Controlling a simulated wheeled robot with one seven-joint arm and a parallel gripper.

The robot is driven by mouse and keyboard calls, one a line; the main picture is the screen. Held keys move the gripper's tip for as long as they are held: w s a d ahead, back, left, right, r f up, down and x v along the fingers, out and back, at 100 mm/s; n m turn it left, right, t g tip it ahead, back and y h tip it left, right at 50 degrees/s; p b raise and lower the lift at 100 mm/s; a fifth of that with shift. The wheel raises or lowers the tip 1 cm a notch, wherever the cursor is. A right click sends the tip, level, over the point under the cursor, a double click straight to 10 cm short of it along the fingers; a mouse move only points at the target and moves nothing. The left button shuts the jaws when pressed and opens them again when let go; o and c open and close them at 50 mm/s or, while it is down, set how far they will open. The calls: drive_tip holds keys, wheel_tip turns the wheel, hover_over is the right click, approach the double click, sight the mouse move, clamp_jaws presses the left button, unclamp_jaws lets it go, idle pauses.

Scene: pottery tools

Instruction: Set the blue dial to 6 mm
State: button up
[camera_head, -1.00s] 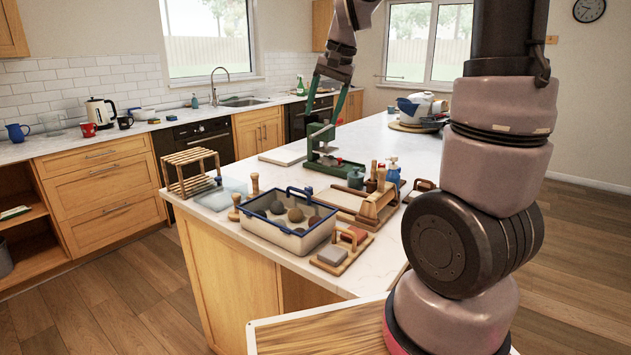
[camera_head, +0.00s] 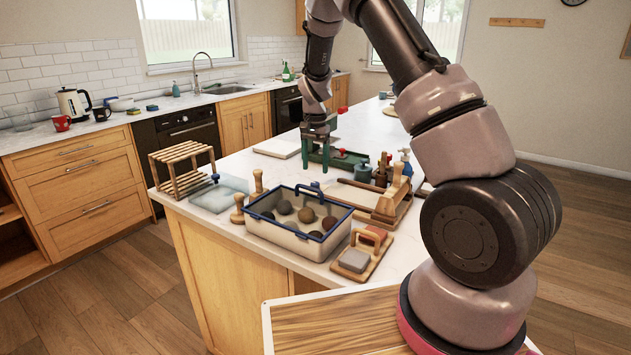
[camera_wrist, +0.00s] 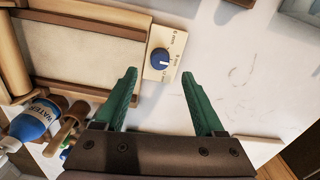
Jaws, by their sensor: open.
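The blue dial (camera_wrist: 160,58) sits on a cream plate (camera_wrist: 176,43) with small printed marks, at the edge of a wooden-framed board (camera_wrist: 88,47) in the wrist view. A pale pointer mark shows on the dial's right side; the printing is too small to read surely. My gripper (camera_wrist: 159,75) is open and empty, its green fingers apart. The dial lies just beyond the fingertips, about midway between them; I cannot tell the height gap. In the head view my gripper (camera_head: 315,165) hangs low over the counter, and the dial cannot be made out.
In the head view, a blue-rimmed tub (camera_head: 262,227), a wooden rack (camera_head: 170,155) and a grey block (camera_head: 354,260) stand on the counter. Bare counter lies right of the dial.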

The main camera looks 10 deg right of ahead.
sight(315, 183)
wheel_tip(315, 183, down, 6)
drive_tip(key=shift+f, duration=0.1)
clamp_jaws()
drive_tip(key=shift+n, duration=0.4)
drive_tip(key=n, duration=0.5)
drive_tip(key=shift+n, duration=0.3)
drive_tip(key=n, duration=0.5)
drive_tip(key=shift+n, duration=0.3)
idle(0.4)
